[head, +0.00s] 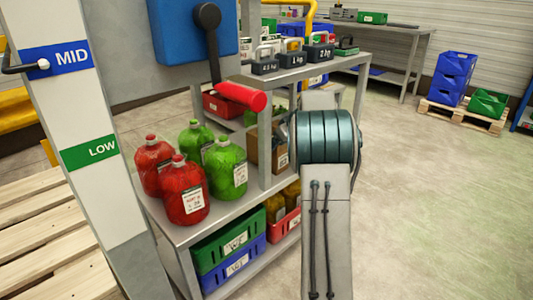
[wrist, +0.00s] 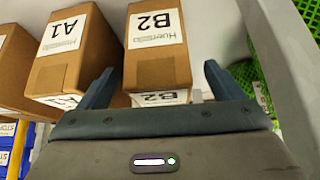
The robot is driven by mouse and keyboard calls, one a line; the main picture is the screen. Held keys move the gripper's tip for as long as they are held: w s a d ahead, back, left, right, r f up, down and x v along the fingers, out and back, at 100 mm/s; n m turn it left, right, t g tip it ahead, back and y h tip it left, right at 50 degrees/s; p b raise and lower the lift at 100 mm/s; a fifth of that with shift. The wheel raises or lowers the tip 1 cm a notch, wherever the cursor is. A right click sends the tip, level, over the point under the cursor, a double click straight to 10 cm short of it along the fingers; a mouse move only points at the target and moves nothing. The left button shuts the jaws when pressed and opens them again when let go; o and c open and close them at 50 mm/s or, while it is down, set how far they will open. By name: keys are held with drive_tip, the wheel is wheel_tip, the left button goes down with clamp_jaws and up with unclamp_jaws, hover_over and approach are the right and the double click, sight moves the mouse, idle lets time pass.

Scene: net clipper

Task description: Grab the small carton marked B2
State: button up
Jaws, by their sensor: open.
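The brown carton marked B2 (wrist: 157,60) is in the middle of the wrist view. It has a white B2 label on one face and another on the face nearer my gripper, partly hidden by the gripper body. My gripper (wrist: 159,70) is open, with one dark finger on each side of the B2 carton. The left finger lies between it and the carton marked A1 (wrist: 72,60). I cannot tell whether the fingers touch the carton. In the head view a brown carton (head: 279,150) shows partly behind my arm; its marking is unreadable, and my gripper is hidden there.
Another brown carton (wrist: 15,65) stands left of A1. In the head view, red and green jugs (head: 228,166) stand on the shelf, with crates (head: 228,240) below. Open floor lies at right.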

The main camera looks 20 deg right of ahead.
drive_tip(key=w, duration=0.1)
drive_tip(key=w+a, duration=0.1)
drive_tip(key=w, duration=0.1)
drive_tip(key=w+a+b, duration=0.1)
drive_tip(key=w, duration=0.1)
drive_tip(key=shift+f, duration=0.1)
drive_tip(key=shift+w+f+b, duration=0.25)
drive_tip(key=shift+f+b, duration=0.15)
drive_tip(key=shift+b, duration=0.2)
drive_tip(key=c, duration=1.8)
drive_tip(key=shift+r, duration=0.15)
drive_tip(key=shift+c, duration=0.3)
drive_tip(key=shift+r+p, duration=0.35)
drive_tip(key=shift+p, duration=0.15)
